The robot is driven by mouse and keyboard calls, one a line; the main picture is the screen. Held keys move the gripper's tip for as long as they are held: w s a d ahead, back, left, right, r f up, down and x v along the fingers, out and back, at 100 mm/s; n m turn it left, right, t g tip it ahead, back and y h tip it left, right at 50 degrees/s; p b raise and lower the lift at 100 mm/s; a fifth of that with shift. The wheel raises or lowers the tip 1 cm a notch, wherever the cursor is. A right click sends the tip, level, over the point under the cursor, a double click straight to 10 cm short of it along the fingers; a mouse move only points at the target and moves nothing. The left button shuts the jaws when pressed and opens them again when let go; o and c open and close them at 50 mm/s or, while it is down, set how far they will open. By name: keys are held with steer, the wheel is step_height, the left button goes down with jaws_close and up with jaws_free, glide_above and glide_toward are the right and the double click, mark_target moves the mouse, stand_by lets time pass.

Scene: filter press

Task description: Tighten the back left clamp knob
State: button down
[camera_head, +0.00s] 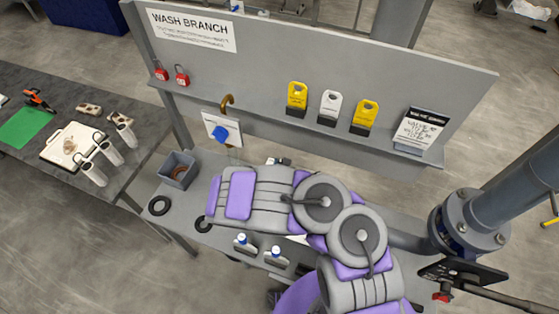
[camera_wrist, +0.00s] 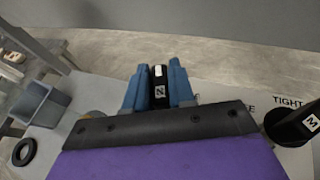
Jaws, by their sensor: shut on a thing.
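A black clamp knob (camera_wrist: 160,92) with a small white label stands between the blue fingers of my gripper (camera_wrist: 159,72) in the wrist view. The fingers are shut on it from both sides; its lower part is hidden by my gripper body. A second black knob (camera_wrist: 298,124), marked M, stands apart at the right edge of the wrist view. The word TIGHT is printed on the light surface beside it. In the head view my arm covers the middle of the bench and hides my gripper and most of the clamp area.
A grey bin (camera_head: 179,169) and a black ring (camera_head: 159,206) lie left of my arm. Behind stands a grey panel (camera_head: 270,60) with yellow and white tags. A thick flanged pipe (camera_head: 470,222) stands at the right. A side table (camera_head: 60,110) is at the left.

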steer(key=shift+w+r, duration=0.1)
stand_by(0.4)
steer(key=c, duration=0.8)
jaws_free()
steer(key=shift+d, duration=0.1)
